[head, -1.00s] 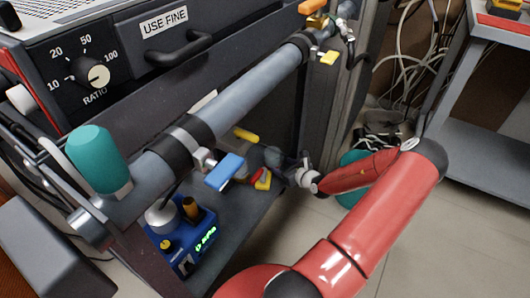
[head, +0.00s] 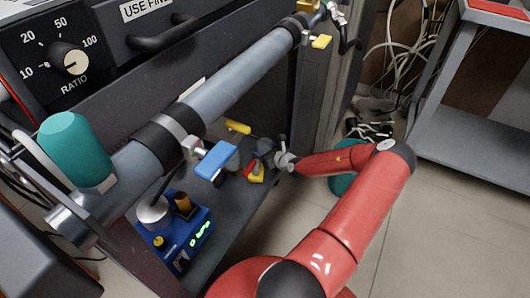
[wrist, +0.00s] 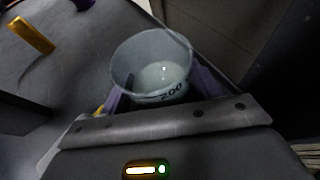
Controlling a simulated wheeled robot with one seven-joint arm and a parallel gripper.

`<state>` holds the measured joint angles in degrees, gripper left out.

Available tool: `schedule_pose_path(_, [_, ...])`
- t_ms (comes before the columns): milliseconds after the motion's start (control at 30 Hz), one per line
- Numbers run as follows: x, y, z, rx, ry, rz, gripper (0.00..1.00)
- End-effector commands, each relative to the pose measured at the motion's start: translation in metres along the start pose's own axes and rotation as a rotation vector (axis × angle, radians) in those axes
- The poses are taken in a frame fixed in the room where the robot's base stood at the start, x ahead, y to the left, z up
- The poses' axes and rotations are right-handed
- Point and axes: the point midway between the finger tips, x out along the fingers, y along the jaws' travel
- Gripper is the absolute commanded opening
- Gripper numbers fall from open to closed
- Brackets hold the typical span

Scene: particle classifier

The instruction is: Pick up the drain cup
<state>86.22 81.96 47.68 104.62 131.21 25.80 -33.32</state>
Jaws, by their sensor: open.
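The drain cup (wrist: 150,70) is a translucent pale cup with a dark "200" mark, close in front of my gripper in the wrist view. My gripper (wrist: 158,88) is open, with a purple finger on each side of the cup's near part. I cannot tell whether the fingers touch it. The cup is mostly hidden there behind the blue valve handle.
A grey pipe (head: 225,92) with a blue handle (head: 217,160) crosses above the shelf (head: 232,205). A blue pump box (head: 185,235) with a green display stands on the shelf. A yellow handle (wrist: 32,35) shows in the wrist view. Open floor (head: 440,230) lies to the right.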

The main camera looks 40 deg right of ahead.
Motion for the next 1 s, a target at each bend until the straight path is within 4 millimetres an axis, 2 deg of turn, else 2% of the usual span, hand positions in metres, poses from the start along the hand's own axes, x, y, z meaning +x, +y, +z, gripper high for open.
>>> schedule_pose_path(67, [0.0,0.0,0.0,0.0,0.0,0.0,0.63])
schedule_pose_path(300, [-0.001,0.0,0.0,0.0,0.0,0.0,0.31])
schedule_pose_path(733, [-0.002,0.0,0.004,-0.001,0.0,0.001,0.31])
schedule_pose_path(1000, [-0.008,0.0,0.019,-0.003,-0.001,0.001,0.31])
